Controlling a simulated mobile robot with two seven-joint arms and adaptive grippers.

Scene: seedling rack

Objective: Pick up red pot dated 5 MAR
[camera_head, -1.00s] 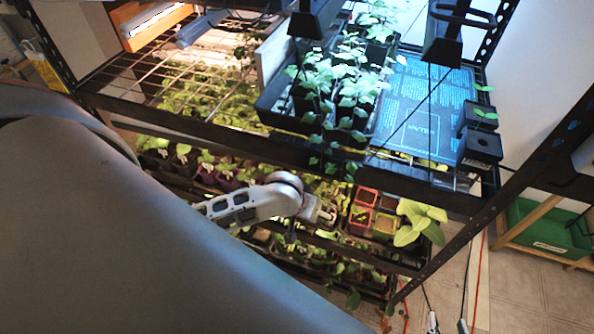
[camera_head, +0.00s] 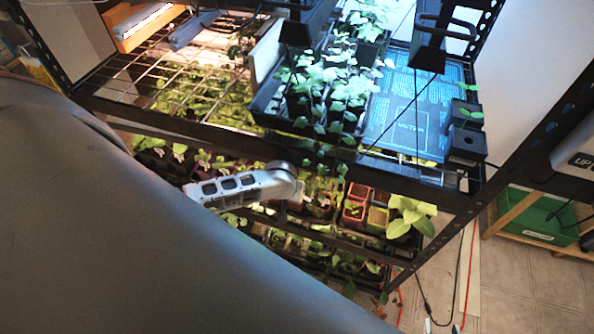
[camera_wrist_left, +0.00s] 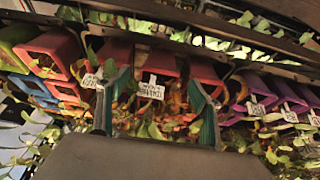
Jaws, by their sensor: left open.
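In the left wrist view, which looks upside down, a red pot (camera_wrist_left: 158,62) with a white label (camera_wrist_left: 151,91) sits in the middle. The label's date is too blurred to read. Another red pot (camera_wrist_left: 114,55) is to its left and a third (camera_wrist_left: 208,73) to its right. My left gripper (camera_wrist_left: 158,82) is open, its teal fingers on either side of the middle label; contact cannot be told.
The upper shelf holds a black seedling tray (camera_head: 268,112), a printed blue-lit mat (camera_head: 405,120) and small black pots (camera_head: 466,143). In the left wrist view, purple pots (camera_wrist_left: 258,88) stand right and a green pot (camera_wrist_left: 52,48) left. A rack post (camera_head: 465,215) slopes at right.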

